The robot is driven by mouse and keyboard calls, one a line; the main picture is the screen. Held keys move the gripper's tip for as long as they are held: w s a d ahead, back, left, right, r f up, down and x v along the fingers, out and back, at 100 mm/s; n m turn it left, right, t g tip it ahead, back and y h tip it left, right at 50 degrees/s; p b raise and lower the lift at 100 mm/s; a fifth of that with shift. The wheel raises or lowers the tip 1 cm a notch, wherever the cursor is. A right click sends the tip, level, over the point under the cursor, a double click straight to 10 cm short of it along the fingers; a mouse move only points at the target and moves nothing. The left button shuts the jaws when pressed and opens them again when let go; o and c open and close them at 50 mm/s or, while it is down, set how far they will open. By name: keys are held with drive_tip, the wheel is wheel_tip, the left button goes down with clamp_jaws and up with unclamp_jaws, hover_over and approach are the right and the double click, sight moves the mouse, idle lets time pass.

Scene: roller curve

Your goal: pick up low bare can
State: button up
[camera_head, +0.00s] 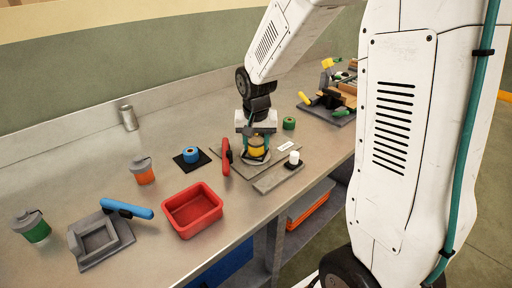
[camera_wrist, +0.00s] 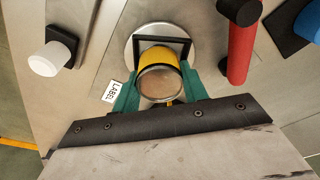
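My gripper (camera_head: 257,139) points down at a short yellow can (camera_head: 256,149) on a round grey plate (camera_wrist: 137,52). In the wrist view the yellow can (camera_wrist: 160,62) has a dark rim and a plain brownish-grey end. The teal fingers (camera_wrist: 160,88) stand on either side of it, very close to its walls. I cannot tell whether they press on it. A black square frame (camera_wrist: 186,42) lies around or behind the can on the plate. A plain grey metal can (camera_head: 128,118) stands upright at the back left, far from my gripper.
A red-handled tool (camera_head: 226,156) stands close left of my gripper. A white-topped piece (camera_head: 294,158) and a label card (camera_head: 285,146) are to the right. A red bin (camera_head: 192,212), blue roll (camera_head: 190,154), green roll (camera_head: 289,123) and a cluttered tray (camera_head: 328,106) surround it.

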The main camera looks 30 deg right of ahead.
sight(257, 140)
drive_tip(key=shift+c, duration=1.3)
drive_tip(key=shift+r, duration=0.85)
drive_tip(key=shift+s+r, duration=0.2)
drive_tip(key=shift+r, duration=0.85)
drive_tip(key=s+a+r, duration=0.1)
drive_tip(key=s+a, duration=0.1)
drive_tip(key=s, duration=1.3)
drive_tip(key=shift+s, duration=0.25)
